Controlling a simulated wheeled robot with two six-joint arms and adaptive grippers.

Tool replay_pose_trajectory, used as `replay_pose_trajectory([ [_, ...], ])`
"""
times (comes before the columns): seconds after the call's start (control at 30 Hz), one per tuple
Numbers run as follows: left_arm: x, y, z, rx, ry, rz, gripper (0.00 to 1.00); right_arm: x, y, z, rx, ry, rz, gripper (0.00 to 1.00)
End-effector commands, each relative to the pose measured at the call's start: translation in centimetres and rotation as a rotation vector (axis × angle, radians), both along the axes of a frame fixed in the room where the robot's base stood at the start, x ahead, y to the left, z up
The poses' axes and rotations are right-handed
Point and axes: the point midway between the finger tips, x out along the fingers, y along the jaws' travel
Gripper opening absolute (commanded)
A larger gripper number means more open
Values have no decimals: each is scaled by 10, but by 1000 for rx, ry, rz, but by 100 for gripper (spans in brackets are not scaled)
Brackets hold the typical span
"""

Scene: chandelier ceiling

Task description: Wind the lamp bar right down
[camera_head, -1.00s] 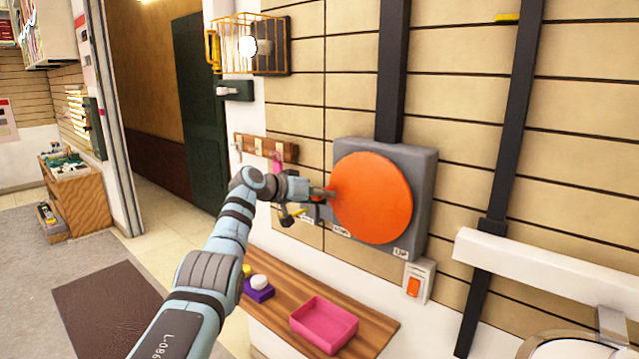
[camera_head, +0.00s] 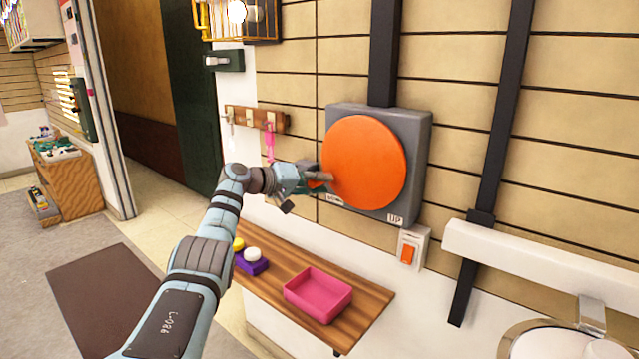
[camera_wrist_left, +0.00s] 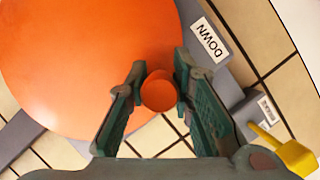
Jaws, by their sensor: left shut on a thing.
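The white lamp bar (camera_head: 550,254) runs across the dark rail at the right, low on the wall. A big orange wheel (camera_head: 365,160) sits on a grey wall box (camera_head: 417,150). The box bears a DOWN label (camera_wrist_left: 209,41) at its lower left and an UP label (camera_head: 395,219) at its lower right. My left gripper (camera_head: 325,179) is at the wheel's left edge, shut on its round orange knob (camera_wrist_left: 159,91). The knob sits between the fingers in the wrist view; in the head view the gripper mostly hides it. My right gripper is out of view.
A wooden shelf (camera_head: 375,300) below carries a pink tray (camera_head: 318,294) and a purple block (camera_head: 252,263). A key rack (camera_head: 258,119) hangs left of the box. An orange switch (camera_head: 408,254) sits below it. A round white-topped thing (camera_head: 555,340) stands under the bar.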

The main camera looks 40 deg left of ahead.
Motion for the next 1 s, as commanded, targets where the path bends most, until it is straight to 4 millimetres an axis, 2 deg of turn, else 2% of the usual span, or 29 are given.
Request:
replay_pose_trajectory([
  [0.47,1,-1,-1,-20,-1,-1,0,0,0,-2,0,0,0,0],
  [0.5,1,-1,-1,-20,-1,-1,23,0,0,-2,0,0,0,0],
  [0.6,1,-1,-1,-19,-2,-1,39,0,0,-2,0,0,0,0],
  [1.0,-4,2,0,-17,-2,3,41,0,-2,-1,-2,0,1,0],
])
